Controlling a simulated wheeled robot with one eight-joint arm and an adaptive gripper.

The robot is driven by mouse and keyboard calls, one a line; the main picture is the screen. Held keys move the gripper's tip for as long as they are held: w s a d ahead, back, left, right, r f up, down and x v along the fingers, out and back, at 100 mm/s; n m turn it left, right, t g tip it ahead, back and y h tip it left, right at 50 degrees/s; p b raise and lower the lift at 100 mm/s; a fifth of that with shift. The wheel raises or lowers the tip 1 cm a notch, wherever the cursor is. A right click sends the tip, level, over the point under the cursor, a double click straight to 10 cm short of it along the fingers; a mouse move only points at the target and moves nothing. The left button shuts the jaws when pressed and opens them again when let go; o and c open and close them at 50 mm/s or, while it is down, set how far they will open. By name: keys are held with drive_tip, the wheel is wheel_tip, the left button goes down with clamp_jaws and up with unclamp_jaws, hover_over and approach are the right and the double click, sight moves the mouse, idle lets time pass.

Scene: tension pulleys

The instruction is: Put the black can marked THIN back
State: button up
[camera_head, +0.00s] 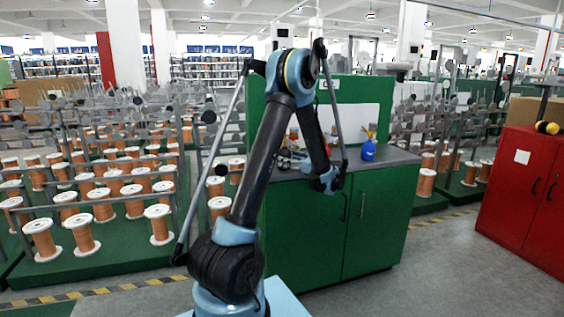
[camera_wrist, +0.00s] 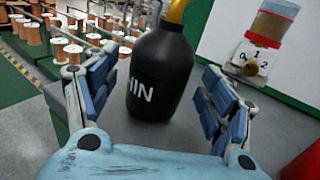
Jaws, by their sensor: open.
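The black can (camera_wrist: 160,78) stands upright on the grey worktop in the wrist view. White letters on its side read "HIN", with the start of the word turned out of sight, and a yellow spout rises from its top, cut off by the frame. My gripper (camera_wrist: 158,66) is open, with one finger on each side of the can and visible gaps between pads and can. In the head view my arm reaches over the grey worktop (camera_head: 395,158) of a green cabinet, and I cannot make out the can there.
A dispenser (camera_wrist: 262,45) with a red top and numbered markings is behind right of the can. Racks with copper wire spools (camera_head: 83,232) fill the left. A red cabinet (camera_head: 520,190) stands right, with clear floor before it.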

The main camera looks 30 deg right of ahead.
drive_tip(key=v, duration=0.9)
drive_tip(key=shift+s, duration=0.1)
drive_tip(key=shift+s, duration=0.15)
